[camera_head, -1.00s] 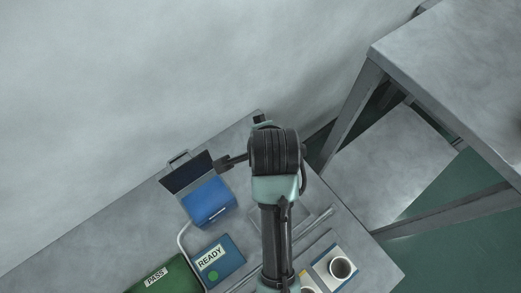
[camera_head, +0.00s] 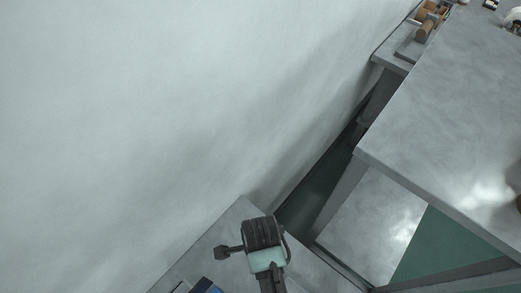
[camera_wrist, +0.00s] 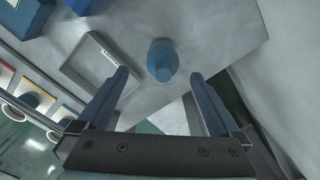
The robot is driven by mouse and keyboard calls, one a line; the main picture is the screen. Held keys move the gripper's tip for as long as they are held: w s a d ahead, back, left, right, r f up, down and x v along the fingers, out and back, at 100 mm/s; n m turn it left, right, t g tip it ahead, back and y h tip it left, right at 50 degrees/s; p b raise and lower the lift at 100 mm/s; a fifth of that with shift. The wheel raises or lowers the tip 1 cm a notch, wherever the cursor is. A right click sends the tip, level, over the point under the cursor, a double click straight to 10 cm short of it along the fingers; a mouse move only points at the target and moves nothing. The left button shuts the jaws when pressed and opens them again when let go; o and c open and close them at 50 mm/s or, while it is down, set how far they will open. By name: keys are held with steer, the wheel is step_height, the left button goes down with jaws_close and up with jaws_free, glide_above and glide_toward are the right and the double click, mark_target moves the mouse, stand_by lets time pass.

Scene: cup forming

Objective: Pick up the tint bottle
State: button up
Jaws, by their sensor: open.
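A blue bottle (camera_wrist: 161,60), which looks like the tint bottle, stands on the grey table in the wrist view. Its narrower neck or cap points toward me. My gripper (camera_wrist: 160,76) is open, with one finger on each side of the bottle's line of approach. The fingers look apart from the bottle, and nothing is between them in a grip. How far the fingertips are from the bottle is hard to tell. In the head view the bottle does not show.
A grey labelled tray (camera_wrist: 92,68) lies left of the bottle. The table edge is close on the right. A second, higher table (camera_head: 450,130) stands at right in the head view.

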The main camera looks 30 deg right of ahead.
steer(key=shift+w+d+f+p, duration=0.1)
steer(key=shift+f+p, duration=0.15)
steer(key=shift+f, duration=1.65)
steer(key=shift+w+d+f+p, duration=0.1)
steer(key=shift+f+p, duration=0.1)
steer(key=shift+f, duration=1.7)
steer(key=shift+c, duration=0.2)
steer(key=c, duration=1.5)
steer(key=shift+r, duration=0.1)
